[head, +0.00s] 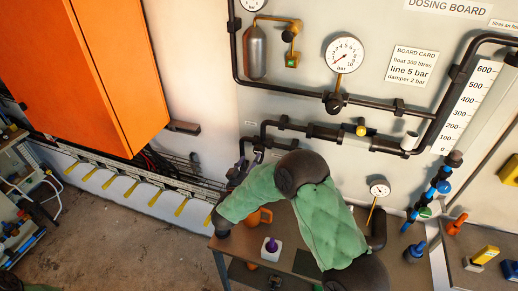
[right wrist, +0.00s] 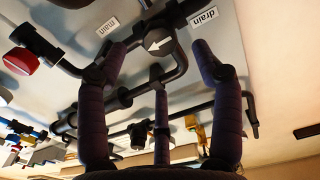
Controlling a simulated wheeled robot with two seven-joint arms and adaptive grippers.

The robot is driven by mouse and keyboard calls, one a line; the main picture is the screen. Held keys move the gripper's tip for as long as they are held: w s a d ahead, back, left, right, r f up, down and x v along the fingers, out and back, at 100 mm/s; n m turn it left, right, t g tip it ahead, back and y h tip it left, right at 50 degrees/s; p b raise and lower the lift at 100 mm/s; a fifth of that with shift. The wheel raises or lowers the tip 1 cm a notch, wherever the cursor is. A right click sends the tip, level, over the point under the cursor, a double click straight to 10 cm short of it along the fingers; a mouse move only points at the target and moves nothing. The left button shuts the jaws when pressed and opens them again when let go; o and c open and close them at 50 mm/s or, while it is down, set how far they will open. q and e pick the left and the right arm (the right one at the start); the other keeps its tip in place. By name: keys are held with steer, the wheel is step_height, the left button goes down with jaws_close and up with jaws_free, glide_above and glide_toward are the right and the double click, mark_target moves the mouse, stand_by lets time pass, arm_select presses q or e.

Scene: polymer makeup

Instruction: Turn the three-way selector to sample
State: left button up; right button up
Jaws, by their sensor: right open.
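The three-way selector (right wrist: 155,36) is a dark round knob with a white arrow, on black pipework in the right wrist view. Its arrow appears to point left and slightly down in that picture. A "main" label (right wrist: 108,27) is to its left and a "drain" label (right wrist: 203,18) to its right; no sample label is readable. My right gripper (right wrist: 160,52) is open, its purple fingers spread around the selector's place in the picture; contact cannot be told. In the head view my right gripper (head: 243,169) is small by the wall pipes, and my arm hides the selector. My left gripper is not in view.
A table (head: 300,262) below my arm holds an orange jug (head: 262,216) and a white container with a purple top (head: 271,248). A large gauge (head: 344,54) and pipes are on the board. A red knob (right wrist: 20,61) is left of the selector. An orange cabinet (head: 85,70) hangs left.

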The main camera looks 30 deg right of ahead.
mark_target(259, 151)
steer(key=x, duration=0.7)
steer(key=shift+w+d, duration=0.25)
steer(key=shift+w, duration=0.05)
steer(key=c, duration=1.2)
